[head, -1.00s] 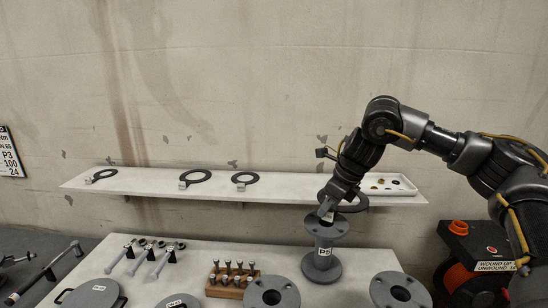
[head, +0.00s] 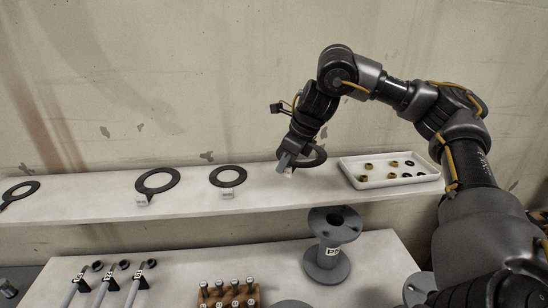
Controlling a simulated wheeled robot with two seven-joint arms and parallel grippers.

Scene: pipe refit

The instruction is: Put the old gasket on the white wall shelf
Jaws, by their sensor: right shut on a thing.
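The white wall shelf (head: 255,203) runs along the wall across the middle of the view. My right gripper (head: 287,163) is shut on a dark ring gasket (head: 319,157) with a small pale tag under the jaws. The gasket shows over the shelf top, between the other rings and the white tray. The gripper hides part of the ring; I cannot tell whether it touches the shelf. My left gripper is not in view.
Several tagged dark rings, one of them here (head: 228,176), lie on the shelf's left part. A white tray (head: 408,180) with small fittings stands at its right. Below, a grey flanged spool (head: 327,262) stands on the white table (head: 240,262), near a wooden block of bolts (head: 228,297).

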